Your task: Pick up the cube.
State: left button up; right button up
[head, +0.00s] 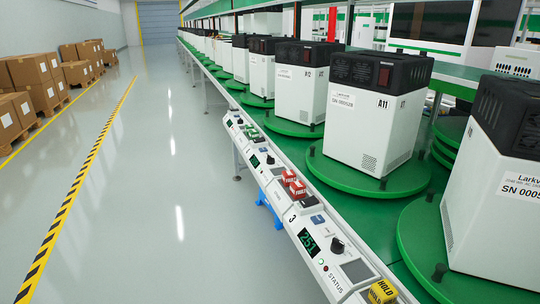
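A yellow block marked HOLD (382,292) sits on the near end of the white control ledge (330,243), partly cut off by the bottom edge of the head view. Two small red blocks with white lettering (294,184) sit close together farther along the ledge. Small green blocks (251,132) sit farther back on it. Several cube-like blocks are in view, and I cannot tell which one the task means. Neither of my grippers is in view.
White machines with black tops (380,105) stand on green turntables (368,172) right of the ledge. Boxes (30,80) stand on pallets at left. The grey floor (150,200) is clear.

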aim_at(288, 177)
jog(key=u, duration=0.3)
jog(key=i, duration=0.4)
jog(key=u, duration=0.8)
jog(key=i, duration=0.9)
